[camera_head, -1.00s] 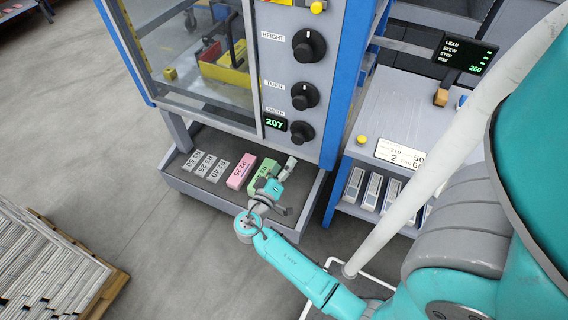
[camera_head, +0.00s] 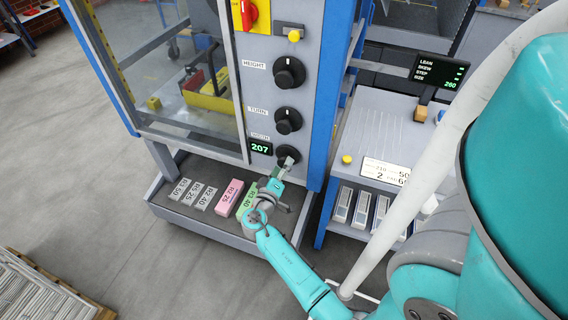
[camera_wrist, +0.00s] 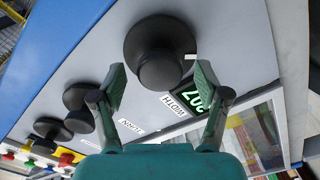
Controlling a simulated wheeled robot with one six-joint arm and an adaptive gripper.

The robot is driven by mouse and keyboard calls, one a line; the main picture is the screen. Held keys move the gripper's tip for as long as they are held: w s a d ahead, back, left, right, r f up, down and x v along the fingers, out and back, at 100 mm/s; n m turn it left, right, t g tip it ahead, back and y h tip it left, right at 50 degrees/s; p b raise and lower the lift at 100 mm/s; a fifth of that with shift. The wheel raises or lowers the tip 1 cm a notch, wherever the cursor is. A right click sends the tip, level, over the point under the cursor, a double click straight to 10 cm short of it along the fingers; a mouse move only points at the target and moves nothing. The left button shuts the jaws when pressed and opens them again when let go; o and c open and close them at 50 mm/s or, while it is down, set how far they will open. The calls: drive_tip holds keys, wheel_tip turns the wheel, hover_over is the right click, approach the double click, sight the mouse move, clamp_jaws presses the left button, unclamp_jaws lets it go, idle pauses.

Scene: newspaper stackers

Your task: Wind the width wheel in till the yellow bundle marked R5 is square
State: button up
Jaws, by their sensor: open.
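The width wheel (camera_head: 288,153) is the lowest of three black knobs on the machine's grey front. The green display (camera_head: 261,147) beside it reads 207. My gripper (camera_head: 283,168) is just in front of this wheel, partly covering it. In the wrist view my gripper (camera_wrist: 161,82) is open and empty, its fingertips on either side of the wheel's hub (camera_wrist: 162,70); I cannot tell whether they touch it. A white mark shows on the wheel's rim. Behind the window lies a yellow thing (camera_head: 208,101); no R5 mark is readable on it.
The height knob (camera_head: 289,72) and turn knob (camera_head: 288,120) sit above. Below is a tray (camera_head: 174,218) with grey, pink and green marked blocks. A screen (camera_head: 438,72) lists lean, skew, step and size 260. A side table (camera_head: 385,128) stands at right.

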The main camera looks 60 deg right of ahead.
drive_tip(key=shift+w+d, duration=0.1)
drive_tip(key=shift+d, duration=0.9)
drive_tip(key=c, duration=1.2)
drive_tip(key=shift+m, duration=0.4)
drive_tip(key=o, duration=1.2)
